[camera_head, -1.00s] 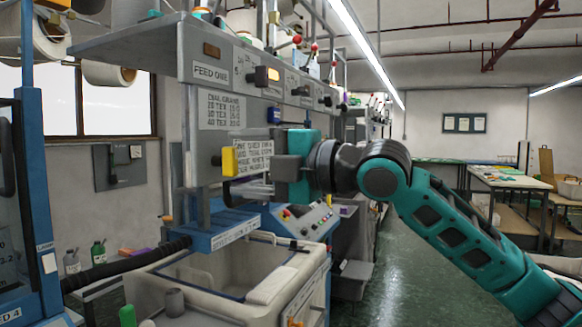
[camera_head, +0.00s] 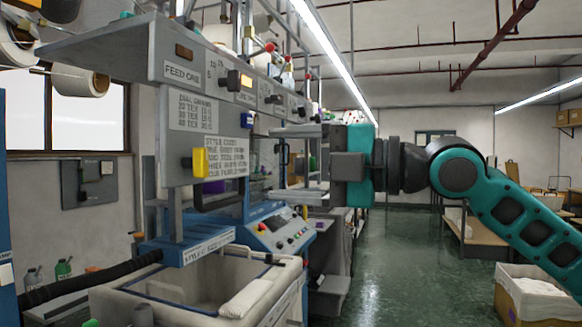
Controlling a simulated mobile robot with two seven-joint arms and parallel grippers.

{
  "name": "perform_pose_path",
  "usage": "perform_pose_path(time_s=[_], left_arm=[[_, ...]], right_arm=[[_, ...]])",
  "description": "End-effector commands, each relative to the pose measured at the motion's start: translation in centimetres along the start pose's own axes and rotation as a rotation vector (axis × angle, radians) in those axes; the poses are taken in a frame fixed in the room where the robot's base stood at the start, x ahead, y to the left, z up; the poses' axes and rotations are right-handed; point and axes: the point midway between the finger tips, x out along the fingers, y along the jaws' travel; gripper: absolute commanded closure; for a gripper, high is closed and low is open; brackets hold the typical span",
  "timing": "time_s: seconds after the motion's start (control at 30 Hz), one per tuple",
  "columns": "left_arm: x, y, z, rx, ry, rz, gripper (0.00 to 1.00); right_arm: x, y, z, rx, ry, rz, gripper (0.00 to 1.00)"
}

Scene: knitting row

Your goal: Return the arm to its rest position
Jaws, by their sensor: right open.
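My right gripper (camera_head: 274,163) is open and empty, its two grey fingers pointing left, one above the other. Its teal and dark wrist and my teal arm reach in from the right side. It is held in the air to the right of the grey machine panel (camera_head: 186,133), with a gap between the fingertips and the panel. The yellow knob (camera_head: 200,161) on the panel is apart from the fingers. My left gripper is not in view.
A cream bin (camera_head: 130,304) stands below the panel at lower left. A blue console with buttons (camera_head: 283,232) is behind and below my gripper. A cardboard box (camera_head: 512,306) stands on the floor at lower right. The green aisle floor (camera_head: 410,270) is clear.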

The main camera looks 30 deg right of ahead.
Motion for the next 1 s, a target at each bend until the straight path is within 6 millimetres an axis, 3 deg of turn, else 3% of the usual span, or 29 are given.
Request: perform_pose_path(time_s=[0.37,0.47,0.53,0.67,0.8,1.0], left_arm=[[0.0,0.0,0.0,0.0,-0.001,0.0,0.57],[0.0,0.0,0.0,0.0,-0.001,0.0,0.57],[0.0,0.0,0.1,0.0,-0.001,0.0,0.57],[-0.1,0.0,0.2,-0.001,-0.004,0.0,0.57],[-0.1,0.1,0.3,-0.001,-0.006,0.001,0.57],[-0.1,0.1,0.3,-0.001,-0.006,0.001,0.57]], right_arm=[[0.1,-0.1,0.0,0.002,0.0,-0.001,0.26],[0.8,-1.1,0.4,0.035,0.001,-0.006,0.26],[2.0,-2.8,0.9,0.09,0.001,-0.013,0.26],[5.1,-8.2,2.3,0.262,-0.012,-0.028,0.26],[7.9,-15.8,3.3,0.485,-0.054,-0.042,0.26],[9.5,-27.9,3.0,0.803,-0.157,-0.06,0.26]])
